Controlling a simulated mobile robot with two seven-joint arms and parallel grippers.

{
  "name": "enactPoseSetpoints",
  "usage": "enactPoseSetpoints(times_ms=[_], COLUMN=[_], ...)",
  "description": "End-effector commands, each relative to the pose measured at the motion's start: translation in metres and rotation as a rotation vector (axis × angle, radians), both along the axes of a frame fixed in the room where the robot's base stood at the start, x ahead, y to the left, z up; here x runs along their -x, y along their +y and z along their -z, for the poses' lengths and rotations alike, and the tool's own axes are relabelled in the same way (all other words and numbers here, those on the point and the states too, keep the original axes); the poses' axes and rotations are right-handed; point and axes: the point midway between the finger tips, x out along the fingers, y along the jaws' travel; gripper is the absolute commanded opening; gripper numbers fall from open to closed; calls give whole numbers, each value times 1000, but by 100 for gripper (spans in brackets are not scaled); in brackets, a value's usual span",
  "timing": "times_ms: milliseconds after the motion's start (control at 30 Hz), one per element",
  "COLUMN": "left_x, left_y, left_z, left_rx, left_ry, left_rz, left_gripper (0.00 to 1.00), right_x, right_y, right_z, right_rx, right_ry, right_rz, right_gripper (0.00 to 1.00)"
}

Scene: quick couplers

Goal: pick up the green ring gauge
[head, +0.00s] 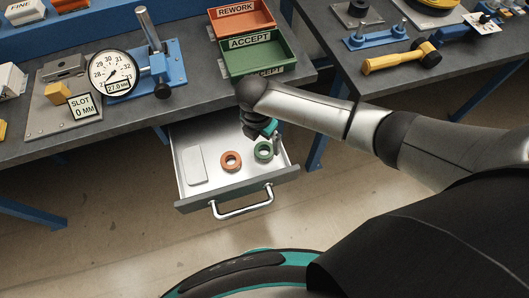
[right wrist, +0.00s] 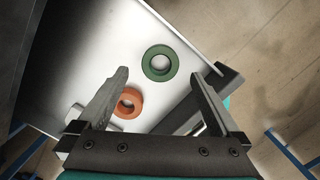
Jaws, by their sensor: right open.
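The green ring gauge (head: 257,153) lies flat at the right side of the open drawer (head: 205,191). In the right wrist view the green ring gauge (right wrist: 147,64) lies just beyond and between my open fingertips, with nothing between them. My right gripper (head: 275,140) hangs over the drawer's right side, close to the green ring; it also shows in the right wrist view (right wrist: 160,78). Whether the fingers touch the ring cannot be told. My left gripper is not in view.
An orange ring (head: 223,162) lies left of the green one, and in the right wrist view the orange ring (right wrist: 138,101) is near the left finger. A pale block (head: 195,166) lies in the drawer's left. The drawer's walls and front handle (head: 243,211) surround the rings. A green tray (head: 256,60) stands on the bench above.

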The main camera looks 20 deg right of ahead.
Motion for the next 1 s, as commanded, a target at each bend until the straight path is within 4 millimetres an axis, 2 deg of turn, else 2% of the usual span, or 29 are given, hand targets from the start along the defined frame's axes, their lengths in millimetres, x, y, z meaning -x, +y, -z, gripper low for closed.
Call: enactPoseSetpoints(times_ms=[167,400,733,1000], left_x=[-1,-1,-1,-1], left_y=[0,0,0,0], left_z=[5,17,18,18], left_rx=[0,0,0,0], left_ry=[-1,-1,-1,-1], left_rz=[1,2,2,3], left_gripper=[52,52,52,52], right_x=[1,2,1,1], right_y=[0,-3,-3,-4], right_z=[14,50,55,55], right_rx=[0,0,0,0], right_ry=[1,2,0,0], right_rz=[-1,1,-1,0], right_gripper=[100,100,100,70])
